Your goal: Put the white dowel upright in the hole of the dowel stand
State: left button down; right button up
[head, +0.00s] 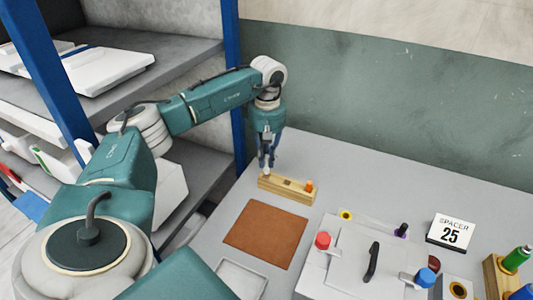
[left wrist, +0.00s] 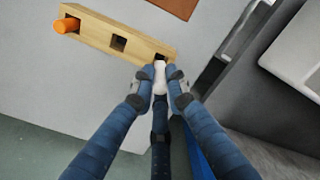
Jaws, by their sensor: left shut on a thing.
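The dowel stand (head: 284,193) is a long wooden block at the back left of the table. An orange dowel (head: 309,187) stands in its right-end hole; in the left wrist view that orange dowel (left wrist: 67,26) is at the left end. The stand (left wrist: 98,31) shows an empty square middle hole (left wrist: 118,43) there. My left gripper (head: 266,168) points down over the stand's other end. In the left wrist view its fingers (left wrist: 160,88) are shut on the white dowel (left wrist: 160,77). The dowel's far end overlaps the end hole; whether it is inside cannot be told.
A brown mat (head: 267,234) lies in front of the stand. To the right are a grey fixture (head: 345,262) with a black handle, red and blue knobs, and a "SPACER 25" sign (head: 450,233). A shelf (head: 185,55) with a blue post stands at left.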

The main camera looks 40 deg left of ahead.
aim_at(266, 173)
dwell(0.5)
pick_arm(q)
jog(key=shift+f, duration=0.15)
jog(key=shift+f+b, duration=1.25)
jog(key=shift+f, duration=0.95)
jog(key=c, duration=1.7)
grip_release()
jog(key=shift+o, duration=0.2)
notch_tip(266, 173, up, 12)
jog(key=shift+r, duration=0.1)
jog(key=shift+d, duration=0.1)
